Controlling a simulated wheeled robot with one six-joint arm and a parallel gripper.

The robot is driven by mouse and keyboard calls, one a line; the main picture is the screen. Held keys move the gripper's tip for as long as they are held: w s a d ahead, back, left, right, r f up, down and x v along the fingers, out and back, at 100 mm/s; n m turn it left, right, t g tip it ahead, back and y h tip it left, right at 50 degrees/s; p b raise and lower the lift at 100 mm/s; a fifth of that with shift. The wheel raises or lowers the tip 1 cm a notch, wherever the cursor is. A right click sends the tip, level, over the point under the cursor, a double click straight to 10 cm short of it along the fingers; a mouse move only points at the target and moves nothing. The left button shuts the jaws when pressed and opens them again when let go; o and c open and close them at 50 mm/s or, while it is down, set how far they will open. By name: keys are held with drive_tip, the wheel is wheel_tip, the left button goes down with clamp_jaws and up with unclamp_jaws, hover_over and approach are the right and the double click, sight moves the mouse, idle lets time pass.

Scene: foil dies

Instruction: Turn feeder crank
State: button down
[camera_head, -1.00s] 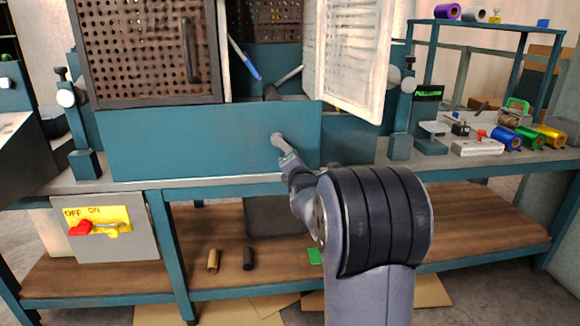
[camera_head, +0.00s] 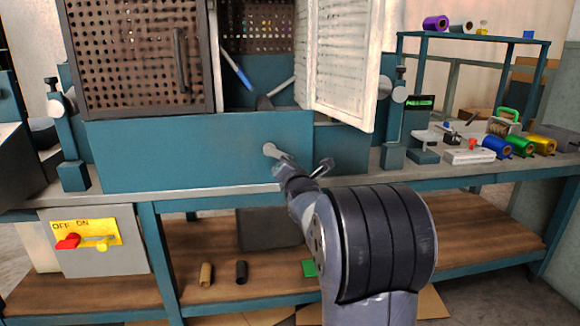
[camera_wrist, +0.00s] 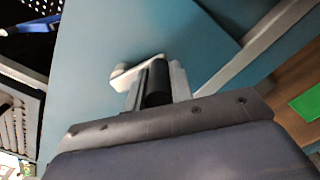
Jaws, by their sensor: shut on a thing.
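The feeder crank (camera_head: 270,151) sticks out of the teal front panel (camera_head: 190,155) below the cabinet doors. In the wrist view its pale metal arm (camera_wrist: 127,75) runs from the panel to a black cylindrical handle (camera_wrist: 157,86). My gripper (camera_wrist: 158,80) is shut on this handle, one finger on each side. In the head view my gripper (camera_head: 286,166) is at the crank's near end, and its fingers are small and partly hidden by my wrist.
A perforated brown door (camera_head: 140,60) and an open white louvred door (camera_head: 345,65) stand above the panel. An OFF/ON switch box (camera_head: 60,255) hangs at lower left. Clamps and coloured foil rolls (camera_head: 496,147) lie on the bench to the right.

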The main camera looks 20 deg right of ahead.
drive_tip(key=c, duration=1.3)
unclamp_jaws()
drive_tip(key=shift+o, duration=0.2)
drive_tip(key=p+v, duration=0.1)
drive_tip(key=v, duration=0.9)
drive_tip(key=shift+s+p, duration=0.35)
drive_tip(key=b+x, duration=0.1)
drive_tip(key=x, duration=1)
drive_tip(key=shift+a+b, duration=0.15)
drive_tip(key=shift+b, duration=0.2)
drive_tip(key=shift+s, duration=0.1)
